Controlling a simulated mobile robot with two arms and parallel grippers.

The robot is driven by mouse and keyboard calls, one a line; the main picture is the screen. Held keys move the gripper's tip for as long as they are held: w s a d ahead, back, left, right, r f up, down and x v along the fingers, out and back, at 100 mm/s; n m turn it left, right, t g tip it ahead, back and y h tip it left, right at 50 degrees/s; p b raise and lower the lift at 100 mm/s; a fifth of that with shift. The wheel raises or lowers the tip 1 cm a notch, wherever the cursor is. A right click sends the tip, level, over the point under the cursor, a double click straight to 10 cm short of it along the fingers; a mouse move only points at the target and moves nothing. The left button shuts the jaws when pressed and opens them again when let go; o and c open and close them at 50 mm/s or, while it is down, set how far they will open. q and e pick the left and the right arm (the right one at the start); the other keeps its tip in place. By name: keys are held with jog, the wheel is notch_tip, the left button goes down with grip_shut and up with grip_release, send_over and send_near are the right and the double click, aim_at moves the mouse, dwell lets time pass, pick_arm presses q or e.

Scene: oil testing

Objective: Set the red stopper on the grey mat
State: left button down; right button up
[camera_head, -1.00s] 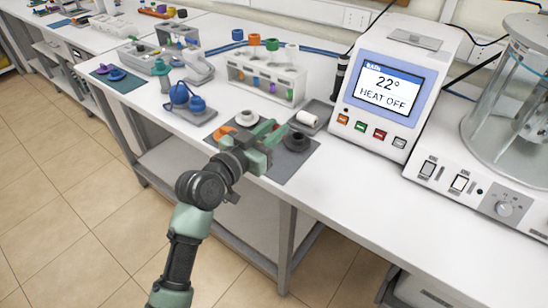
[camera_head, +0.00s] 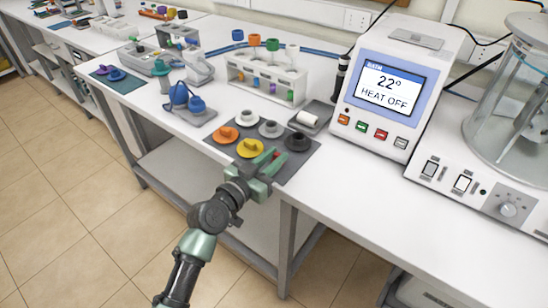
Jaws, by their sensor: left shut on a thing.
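The grey mat (camera_head: 303,163) lies at the front edge of the white bench. On it sit an orange stopper (camera_head: 226,133), a yellow stopper (camera_head: 250,148), a white stopper (camera_head: 247,117), a grey stopper (camera_head: 270,129) and a black stopper (camera_head: 297,141). My left gripper (camera_head: 272,160) is at the mat's front edge, to the right of the yellow stopper, shut on the red stopper (camera_head: 277,154). Only a small bit of red shows between the fingers. Whether the red stopper touches the mat cannot be told. My right gripper is not in view.
A white tube rack (camera_head: 265,82) stands behind the mat. A small tray (camera_head: 317,122) with a white roll and the heater box (camera_head: 388,90) stand to the right. The bench front to the right is clear.

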pick_arm(q)
jog(key=c, duration=1.2)
grip_release()
jog(key=shift+f, duration=0.1)
jog(key=shift+c, duration=0.2)
jog(key=b+v, duration=0.1)
jog(key=v, duration=1.1)
